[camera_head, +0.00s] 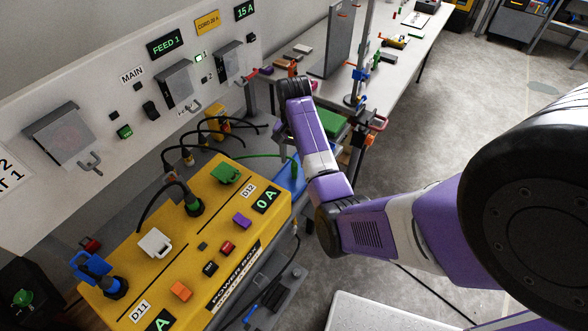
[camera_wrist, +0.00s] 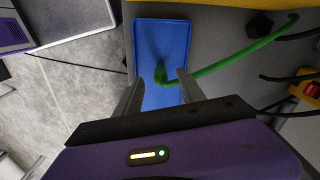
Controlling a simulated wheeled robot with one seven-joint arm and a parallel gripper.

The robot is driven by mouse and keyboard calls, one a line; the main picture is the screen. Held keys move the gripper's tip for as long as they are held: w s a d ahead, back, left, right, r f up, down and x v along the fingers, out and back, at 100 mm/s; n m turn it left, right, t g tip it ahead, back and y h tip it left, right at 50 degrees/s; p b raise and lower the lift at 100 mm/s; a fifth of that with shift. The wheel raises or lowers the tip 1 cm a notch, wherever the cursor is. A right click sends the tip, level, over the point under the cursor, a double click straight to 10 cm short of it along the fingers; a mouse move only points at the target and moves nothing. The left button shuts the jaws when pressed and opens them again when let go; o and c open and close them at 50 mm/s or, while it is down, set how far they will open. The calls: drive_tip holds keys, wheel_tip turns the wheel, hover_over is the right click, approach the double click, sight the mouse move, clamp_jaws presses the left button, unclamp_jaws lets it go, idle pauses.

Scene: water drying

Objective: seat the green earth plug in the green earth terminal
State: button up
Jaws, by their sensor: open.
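The green earth plug (camera_wrist: 161,74) with its green cable is over the blue tray (camera_wrist: 150,30) in the wrist view. My gripper (camera_wrist: 159,78) is open, with one finger on each side of the plug and gaps visible between. The green plug (camera_head: 295,171) also shows in the head view, at the end of its green cable, beside my forearm. A green hinged cover (camera_head: 225,173) sits on the yellow power box (camera_head: 262,215). A green round fitting (camera_head: 21,298) shows on a dark unit at lower left. I cannot tell which is the earth terminal.
The grey-white panel (camera_head: 100,95) stands behind the power box. A blue plug (camera_head: 90,265) and a white cover (camera_head: 153,242) are on the box. A cluttered bench (camera_head: 405,50) stands beyond; the floor at right is mostly clear.

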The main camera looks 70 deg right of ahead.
sight(294, 164)
drive_tip(key=shift+d+f, duration=0.15)
drive_tip(key=shift+f, duration=1.7)
clamp_jaws()
drive_tip(key=shift+r, duration=0.1)
